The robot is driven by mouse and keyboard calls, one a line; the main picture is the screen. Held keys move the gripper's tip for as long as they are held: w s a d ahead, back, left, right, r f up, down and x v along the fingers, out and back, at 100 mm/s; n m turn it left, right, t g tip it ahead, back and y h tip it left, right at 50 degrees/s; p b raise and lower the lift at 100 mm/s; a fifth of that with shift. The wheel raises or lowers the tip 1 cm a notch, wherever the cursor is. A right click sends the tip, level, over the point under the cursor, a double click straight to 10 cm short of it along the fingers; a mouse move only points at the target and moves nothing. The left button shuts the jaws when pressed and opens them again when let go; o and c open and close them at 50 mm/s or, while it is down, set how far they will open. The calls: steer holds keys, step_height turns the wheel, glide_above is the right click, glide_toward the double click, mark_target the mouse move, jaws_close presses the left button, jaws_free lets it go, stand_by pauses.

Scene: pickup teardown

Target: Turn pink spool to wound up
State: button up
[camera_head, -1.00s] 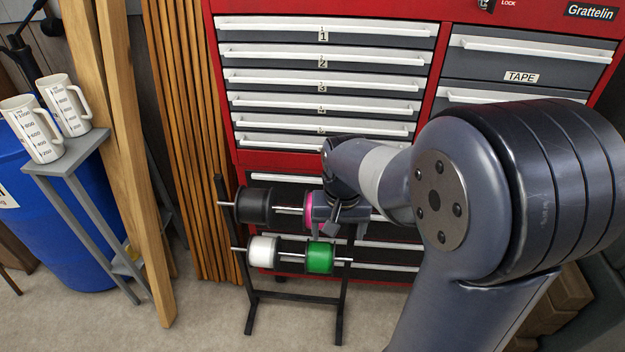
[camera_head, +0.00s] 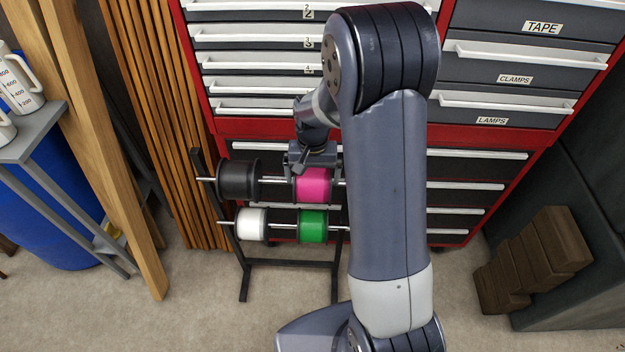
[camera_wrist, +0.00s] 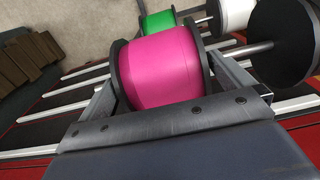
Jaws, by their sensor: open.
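The pink spool (camera_head: 313,184) sits on the upper rod of a black rack, with dark flanges at its ends. In the wrist view the pink spool (camera_wrist: 160,68) fills the middle, between the two fingers of my gripper (camera_wrist: 168,80). The fingers reach along both sides of it, outside the flanges.
A black spool (camera_head: 238,178) shares the upper rod. A white spool (camera_head: 252,224) and a green spool (camera_head: 313,227) sit on the lower rod. The red tool chest (camera_head: 465,137) stands close behind the rack. Wooden blocks (camera_head: 535,260) are at the right. Floor in front is clear.

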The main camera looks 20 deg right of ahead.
steer(key=shift+f, duration=1.3)
steer(key=shift+c, duration=0.4)
steer(key=c, duration=0.6)
